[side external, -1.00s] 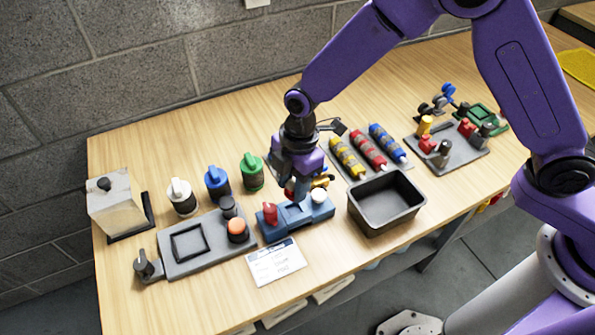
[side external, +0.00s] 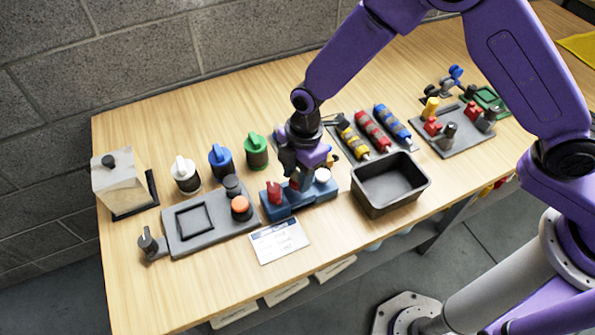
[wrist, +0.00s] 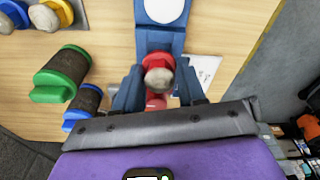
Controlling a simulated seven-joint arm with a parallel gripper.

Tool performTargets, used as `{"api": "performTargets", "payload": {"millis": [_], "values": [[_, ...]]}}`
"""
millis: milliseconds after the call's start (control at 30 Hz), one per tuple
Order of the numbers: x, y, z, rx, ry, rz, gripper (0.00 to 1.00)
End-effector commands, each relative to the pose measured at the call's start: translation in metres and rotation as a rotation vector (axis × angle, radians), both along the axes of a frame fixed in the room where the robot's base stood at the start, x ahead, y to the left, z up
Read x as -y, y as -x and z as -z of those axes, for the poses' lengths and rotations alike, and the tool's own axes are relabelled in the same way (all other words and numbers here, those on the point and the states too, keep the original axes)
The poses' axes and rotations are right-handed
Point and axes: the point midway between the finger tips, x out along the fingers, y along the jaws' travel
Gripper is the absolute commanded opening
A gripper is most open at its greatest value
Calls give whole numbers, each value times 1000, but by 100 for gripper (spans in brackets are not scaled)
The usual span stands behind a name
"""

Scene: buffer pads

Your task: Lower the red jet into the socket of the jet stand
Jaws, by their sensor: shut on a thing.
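The blue jet stand (side external: 276,211) sits on the table, with a white round top (side external: 322,175) at its right end and a red upright piece (side external: 274,192) at its left end. My gripper (side external: 297,186) is over the middle of the stand, shut on the red jet (wrist: 158,62). In the wrist view the jet's tan tip faces the camera between the two blue-grey fingers. The other red piece shows just below it (wrist: 155,102). The jet's lower end and the socket are hidden, so I cannot tell whether it is seated.
A black open bin (side external: 365,198) stands close right of the stand. White, blue and green (side external: 256,150) capped bottles stand behind on the left. A grey plate (side external: 210,230) with an orange knob is at left. A paper card (side external: 279,241) lies in front.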

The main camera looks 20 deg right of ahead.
Motion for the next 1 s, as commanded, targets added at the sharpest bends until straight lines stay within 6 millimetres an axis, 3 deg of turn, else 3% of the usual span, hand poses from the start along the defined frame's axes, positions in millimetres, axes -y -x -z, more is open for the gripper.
{"api": "performTargets", "payload": {"millis": [1000], "values": [[0,0,9,-1,0,-1,10]]}}
